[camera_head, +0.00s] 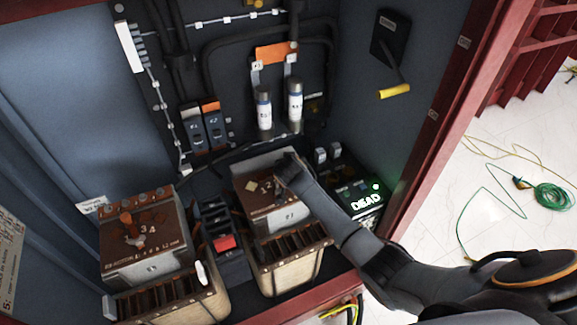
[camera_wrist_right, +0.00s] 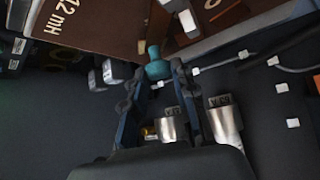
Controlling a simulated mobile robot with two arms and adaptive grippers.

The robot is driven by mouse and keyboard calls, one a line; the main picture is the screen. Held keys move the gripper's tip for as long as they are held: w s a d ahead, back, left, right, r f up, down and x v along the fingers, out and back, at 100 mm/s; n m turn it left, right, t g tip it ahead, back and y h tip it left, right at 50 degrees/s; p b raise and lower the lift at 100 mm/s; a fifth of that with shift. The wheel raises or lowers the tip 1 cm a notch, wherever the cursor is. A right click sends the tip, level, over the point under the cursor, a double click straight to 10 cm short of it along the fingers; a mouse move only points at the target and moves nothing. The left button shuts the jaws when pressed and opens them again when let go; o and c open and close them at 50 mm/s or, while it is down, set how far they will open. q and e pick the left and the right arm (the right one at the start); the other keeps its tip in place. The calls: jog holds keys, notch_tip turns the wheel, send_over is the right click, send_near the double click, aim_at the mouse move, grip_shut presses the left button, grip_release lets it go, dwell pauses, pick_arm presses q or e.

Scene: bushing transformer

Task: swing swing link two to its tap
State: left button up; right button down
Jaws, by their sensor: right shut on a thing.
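The right-hand box (camera_head: 258,218) has a brown top, on which a pale piece (camera_head: 251,186) and number marks show in the head view. My right gripper (camera_head: 287,168) reaches over the far right part of this top. In the right wrist view my right gripper (camera_wrist_right: 157,72) is shut on a teal knob (camera_wrist_right: 154,56) at the edge of the brown top (camera_wrist_right: 100,22). The link under the knob is mostly hidden, so its exact angle cannot be told. The left-hand box (camera_head: 150,262) bears an orange link (camera_head: 127,219) and the numbers 3 and 4. My left gripper is out of view.
Two metal cylinders (camera_head: 264,108) stand behind the right-hand box. A lit DEAD display (camera_head: 366,203) is at its right. A yellow-handled lever (camera_head: 394,91) is on the right cabinet wall. A black unit with a red part (camera_head: 224,242) fills the gap between the boxes.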

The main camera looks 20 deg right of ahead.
jog(key=shift+s+f, duration=0.1)
jog(key=c, duration=1.1)
grip_release()
jog(key=v, duration=1.2)
jog(key=shift+d, duration=0.1)
